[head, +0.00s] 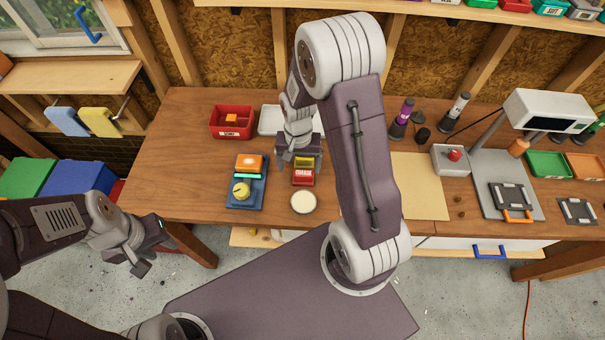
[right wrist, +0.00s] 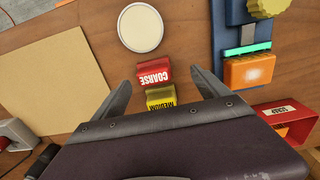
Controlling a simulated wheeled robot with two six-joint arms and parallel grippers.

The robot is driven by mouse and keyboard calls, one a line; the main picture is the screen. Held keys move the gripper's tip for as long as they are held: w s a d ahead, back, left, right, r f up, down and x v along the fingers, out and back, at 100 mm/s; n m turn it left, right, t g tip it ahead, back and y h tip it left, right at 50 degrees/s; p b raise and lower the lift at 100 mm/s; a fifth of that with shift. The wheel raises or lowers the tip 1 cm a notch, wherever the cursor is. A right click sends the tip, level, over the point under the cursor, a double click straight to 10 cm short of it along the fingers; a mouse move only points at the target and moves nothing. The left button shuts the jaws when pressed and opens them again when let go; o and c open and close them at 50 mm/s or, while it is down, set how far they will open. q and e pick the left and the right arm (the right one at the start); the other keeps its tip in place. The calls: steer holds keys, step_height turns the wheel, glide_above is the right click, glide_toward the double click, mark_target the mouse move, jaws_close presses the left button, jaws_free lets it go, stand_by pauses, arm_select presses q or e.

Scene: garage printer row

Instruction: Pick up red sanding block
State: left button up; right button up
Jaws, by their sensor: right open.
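The red sanding block (head: 303,178), labelled COARSE, lies on the wooden bench and shows in the right wrist view (right wrist: 153,72). A yellow block (right wrist: 160,98), labelled MEDIUM, is close behind it, nearer my wrist. My right gripper (head: 301,160) is over the blocks with its jaws open. In the right wrist view the fingers (right wrist: 161,80) stand apart on either side of the two blocks, with nothing held. Whether the fingertips reach down to block height is unclear. My left gripper (head: 147,258) hangs off the bench front at the left; its jaw opening is unclear.
A round cream disc (head: 303,202) lies in front of the red block. A blue device with an orange block (head: 249,163) stands to the left. A red SCRAP bin (head: 232,121) is behind. A tan sheet (head: 418,185) lies right of my right arm.

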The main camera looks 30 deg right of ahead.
mark_target(303, 173)
steer(key=shift+d+f, duration=0.1)
steer(key=shift+f, duration=0.35)
steer(key=shift+d+f, duration=0.15)
steer(key=shift+d, duration=0.1)
steer(key=shift+d+f+p, duration=0.2)
steer(key=shift+f+p, duration=0.05)
steer(key=shift+f, duration=1.05)
steer(key=shift+d+f+p, duration=0.2)
steer(key=shift+f, duration=1.1)
steer(key=c, duration=1.5)
